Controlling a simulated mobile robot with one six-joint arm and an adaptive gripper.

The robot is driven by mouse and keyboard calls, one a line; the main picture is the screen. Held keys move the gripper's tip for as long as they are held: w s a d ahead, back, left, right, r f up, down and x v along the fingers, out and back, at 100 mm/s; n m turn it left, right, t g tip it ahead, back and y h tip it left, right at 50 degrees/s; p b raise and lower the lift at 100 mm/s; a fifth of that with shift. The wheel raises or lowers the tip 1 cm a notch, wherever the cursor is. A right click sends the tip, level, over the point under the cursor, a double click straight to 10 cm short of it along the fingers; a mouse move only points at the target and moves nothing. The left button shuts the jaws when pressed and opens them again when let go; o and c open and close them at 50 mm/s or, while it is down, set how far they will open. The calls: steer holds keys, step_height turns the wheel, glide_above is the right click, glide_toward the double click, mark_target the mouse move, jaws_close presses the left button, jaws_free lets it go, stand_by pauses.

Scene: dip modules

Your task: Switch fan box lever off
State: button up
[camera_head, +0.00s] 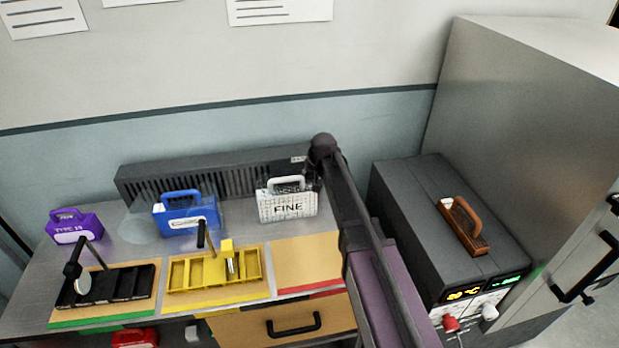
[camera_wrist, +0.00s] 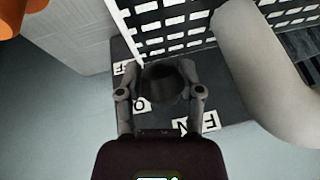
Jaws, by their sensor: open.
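The fan box (camera_head: 143,184) is a long dark slotted box along the wall at the back of the table. Its right end is hidden behind my arm in the head view. In the wrist view, a dark round knob (camera_wrist: 162,84), apparently its lever, stands on a dark panel (camera_wrist: 162,121) with white letter labels, partly covered. My gripper (camera_wrist: 160,68) is open, with one finger on each side of the knob. I cannot tell whether the fingers touch it. In the head view my gripper (camera_head: 312,178) is mostly hidden beside the white module.
A white FINE module (camera_head: 287,206) stands close by; its pale handle (camera_wrist: 263,65) fills the right of the wrist view. Blue (camera_head: 187,214) and purple (camera_head: 75,227) modules stand left. Yellow (camera_head: 213,272) and black (camera_head: 105,287) trays lie in front. A dark machine (camera_head: 415,205) stands right.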

jaws_close()
steer(key=shift+d, duration=0.1)
stand_by(1.0)
jaws_free()
steer(key=shift+r, duration=0.1)
steer(key=p+v, duration=1.2)
steer(key=v, duration=0.1)
steer(key=shift+r+p, duration=0.3)
stand_by(0.5)
steer(key=shift+s, duration=0.15)
steer(key=shift+c, duration=0.2)
